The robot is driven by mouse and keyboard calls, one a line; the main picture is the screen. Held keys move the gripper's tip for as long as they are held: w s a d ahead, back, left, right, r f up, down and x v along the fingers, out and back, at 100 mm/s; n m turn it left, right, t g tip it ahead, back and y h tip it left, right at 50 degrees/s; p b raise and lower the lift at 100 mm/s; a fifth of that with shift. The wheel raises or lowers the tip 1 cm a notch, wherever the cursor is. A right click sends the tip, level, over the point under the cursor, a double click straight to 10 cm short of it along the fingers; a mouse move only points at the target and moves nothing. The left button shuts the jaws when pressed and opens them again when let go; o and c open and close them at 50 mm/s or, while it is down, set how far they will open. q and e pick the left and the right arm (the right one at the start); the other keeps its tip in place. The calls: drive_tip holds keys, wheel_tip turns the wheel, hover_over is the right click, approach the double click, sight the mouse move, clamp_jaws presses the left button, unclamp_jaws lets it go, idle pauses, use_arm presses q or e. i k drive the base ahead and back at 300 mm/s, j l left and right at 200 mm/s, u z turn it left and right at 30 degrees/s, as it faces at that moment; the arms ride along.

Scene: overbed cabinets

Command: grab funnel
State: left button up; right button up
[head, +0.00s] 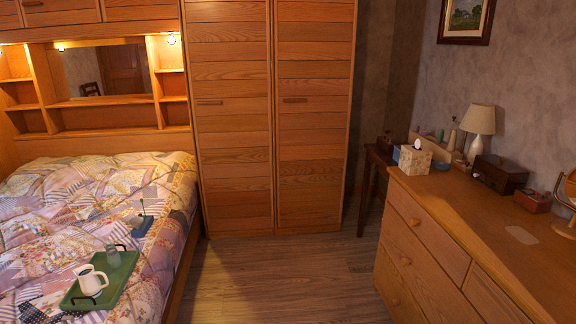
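I cannot make out a funnel for certain in the head view. A small blue-grey item (142,225) with a thin upright part lies on the bed near its right edge, too small to identify. Pale slender items (451,141) stand near the lamp at the back of the dresser, also too small to identify. Neither of my grippers is in view.
The quilted bed (40,215) at left bears a green tray (120,268) with a white jug (91,280). The wooden dresser (455,215) at right holds a tissue box (414,159), lamp (478,120) and dark box (499,174). Bare floor (285,275) lies between, before a wardrobe (235,120).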

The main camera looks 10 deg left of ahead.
sight(136, 222)
drive_tip(key=i+u, duration=0.45)
drive_tip(key=i+l+u, duration=0.15)
drive_tip(key=i+u, duration=0.3)
drive_tip(key=i, duration=0.25)
drive_tip(key=i+l+u, duration=0.1)
drive_tip(key=i+u, duration=0.25)
drive_tip(key=i+l+u, duration=0.1)
drive_tip(key=u, duration=0.3)
drive_tip(key=i+l+u, duration=0.5)
drive_tip(key=u, duration=0.2)
drive_tip(key=i+l+u, duration=0.15)
drive_tip(key=u, duration=0.2)
drive_tip(key=i+l+u, duration=0.1)
drive_tip(key=u, duration=0.25)
drive_tip(key=i+l+u, duration=0.25)
drive_tip(key=l+u, duration=0.25)
drive_tip(key=l, duration=0.15)
drive_tip(key=l+u, duration=0.3)
drive_tip(key=i+l, duration=0.05)
